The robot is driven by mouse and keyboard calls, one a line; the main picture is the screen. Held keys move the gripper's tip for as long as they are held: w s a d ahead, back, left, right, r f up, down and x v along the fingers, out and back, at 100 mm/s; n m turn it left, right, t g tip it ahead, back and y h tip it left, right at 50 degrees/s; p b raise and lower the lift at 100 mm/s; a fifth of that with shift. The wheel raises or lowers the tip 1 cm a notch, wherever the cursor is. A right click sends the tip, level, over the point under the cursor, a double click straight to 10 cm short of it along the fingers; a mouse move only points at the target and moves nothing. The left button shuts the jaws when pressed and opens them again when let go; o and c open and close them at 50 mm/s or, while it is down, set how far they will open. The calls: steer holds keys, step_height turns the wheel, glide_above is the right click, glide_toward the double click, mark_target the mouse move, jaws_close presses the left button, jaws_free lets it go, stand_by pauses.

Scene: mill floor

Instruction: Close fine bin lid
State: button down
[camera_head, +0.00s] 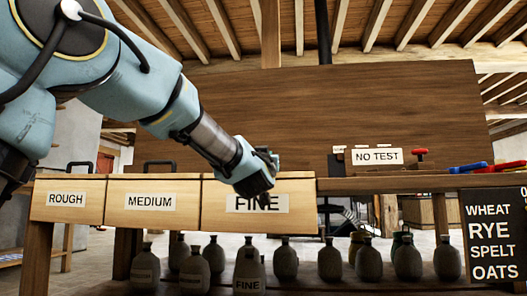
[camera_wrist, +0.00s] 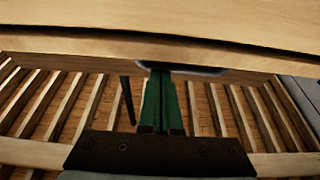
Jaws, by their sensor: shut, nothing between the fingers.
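The fine bin (camera_head: 300,205) is the right one of three pale wooden bins, with a "FINE" label on its front. A thin pale strip shows along its top, but my gripper hides much of it, so I cannot tell how far the lid is down. My gripper (camera_head: 258,185) is in front of the bin's upper edge, over the top of the label. In the wrist view my gripper (camera_wrist: 160,72) has its green fingers together and empty. Their tips are close to a dark handle-like edge (camera_wrist: 205,70) under a pale wooden panel (camera_wrist: 235,25).
The medium bin (camera_head: 120,208) and rough bin (camera_head: 45,205) stand to the left, with black handles on top. A "NO TEST" sign (camera_head: 377,157) and a red knob (camera_head: 420,154) are on the bench at right. Several grey jars stand below. A wide wooden board (camera_head: 330,110) rises behind.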

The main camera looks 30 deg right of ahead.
steer(key=shift+f, duration=1.25)
steer(key=shift+w, duration=0.1)
steer(key=s+r+p+v, duration=0.1)
steer(key=r+p+v, duration=0.15)
steer(key=v, duration=0.85)
steer(key=w+a+f+n+g+y+p, duration=0.2)
steer(key=w+a+f+g+y+p, duration=0.5)
steer(key=w+a+f, duration=0.85)
steer(key=s+a+f+n+g+y+p, duration=0.25)
steer(key=s+a+f, duration=0.2)
steer(key=a, duration=0.45)
steer(key=s+a+f+n+g+y+p, duration=0.1)
steer(key=s+a+f+g+y+p, duration=0.25)
steer(key=a, duration=0.55)
steer(key=s+a+f+n+g+y+p, duration=0.1)
steer(key=s+a+f+n+y+p, duration=0.2)
steer(key=s+a, duration=0.5)
step_height(320, 180, up, 37)
steer(key=w+a+m+h+p, duration=0.1)
steer(key=p, duration=3.7)
steer(key=shift+a+r, duration=0.2)
steer(key=shift+a, duration=0.15)
